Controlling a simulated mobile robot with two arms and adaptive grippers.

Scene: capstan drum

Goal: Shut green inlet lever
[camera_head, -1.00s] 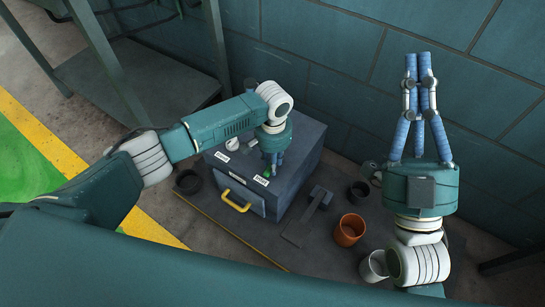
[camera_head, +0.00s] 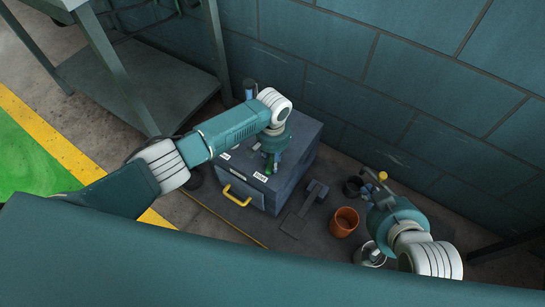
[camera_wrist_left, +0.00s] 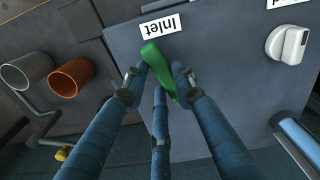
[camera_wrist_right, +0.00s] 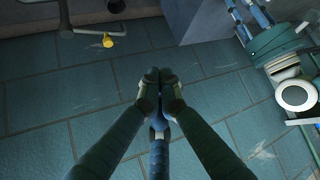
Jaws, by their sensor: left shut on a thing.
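The green inlet lever (camera_wrist_left: 157,65) lies below the white "Inlet" label (camera_wrist_left: 160,27) on the grey box (camera_wrist_left: 220,60) in the left wrist view. My left gripper (camera_wrist_left: 163,85) is shut on the lever, with its blue fingers around it. In the head view the lever (camera_head: 269,165) shows as a small green piece under my left gripper (camera_head: 272,160), at the box top's front edge. My right gripper (camera_wrist_right: 160,88) has its fingertips together with nothing seen between them, facing the teal block wall. In the head view its fingers are mostly hidden behind its body.
An orange cup (camera_head: 344,222), a metal cup (camera_head: 369,254) and a dark hammer-shaped piece (camera_head: 303,208) are right of the box. A yellow handle (camera_head: 238,195) is on its front. A yellow knob (camera_head: 383,176) sits near my right gripper. A white knob (camera_wrist_left: 288,43) is on the box top.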

